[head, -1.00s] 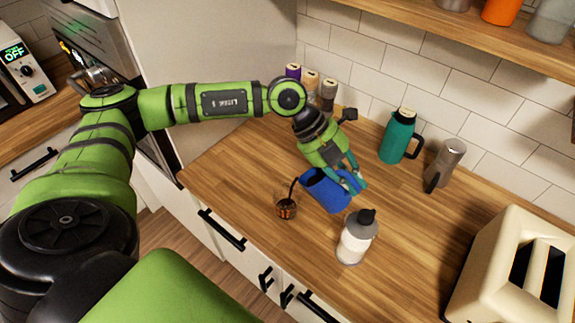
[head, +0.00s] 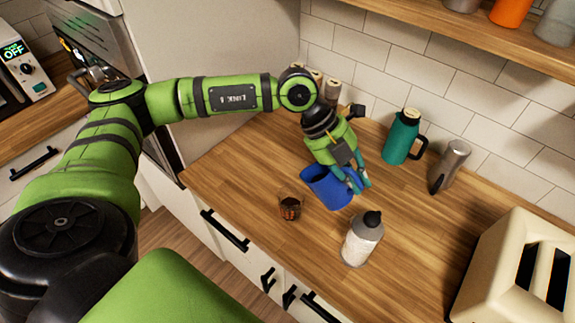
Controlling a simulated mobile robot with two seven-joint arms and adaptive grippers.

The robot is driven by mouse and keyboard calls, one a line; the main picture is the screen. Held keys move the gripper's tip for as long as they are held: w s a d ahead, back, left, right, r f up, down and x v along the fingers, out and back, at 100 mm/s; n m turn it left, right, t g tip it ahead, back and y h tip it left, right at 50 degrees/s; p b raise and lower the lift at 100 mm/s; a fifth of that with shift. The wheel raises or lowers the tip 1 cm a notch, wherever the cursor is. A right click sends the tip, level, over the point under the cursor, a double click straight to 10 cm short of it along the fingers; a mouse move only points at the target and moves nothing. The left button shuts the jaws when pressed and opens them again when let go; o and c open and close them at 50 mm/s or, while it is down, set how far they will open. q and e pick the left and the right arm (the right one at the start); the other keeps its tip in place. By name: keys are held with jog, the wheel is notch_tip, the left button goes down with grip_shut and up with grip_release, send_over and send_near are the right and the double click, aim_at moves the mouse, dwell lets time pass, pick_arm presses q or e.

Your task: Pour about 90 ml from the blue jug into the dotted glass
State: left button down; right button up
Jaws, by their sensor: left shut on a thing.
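The blue jug (head: 327,188) is in my left gripper (head: 358,184), which is shut on it at its right side. The jug is tilted a little, with its mouth toward the upper left, close above the counter; I cannot tell whether it touches. The small glass (head: 290,208) stands on the counter just left of the jug and apart from it. It holds some dark brown liquid, with an orange-brown pattern low on its side. No stream shows between jug and glass. My right gripper is not in view.
A white bottle with a dark cap (head: 362,240) stands in front of the jug. A teal flask (head: 402,137) and a grey metal jug (head: 450,166) stand behind, right. A cream toaster (head: 518,265) is at the right edge. Several small jars (head: 331,92) stand by the wall.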

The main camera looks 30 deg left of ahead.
pick_arm(q)
jog(key=w+d+r+g+y, duration=0.1)
jog(key=d+r+y, duration=0.1)
jog(key=d+y, duration=0.5)
jog(key=shift+w+d+r+y, duration=0.2)
jog(key=shift+d+y, duration=0.2)
jog(key=shift+d, duration=0.15)
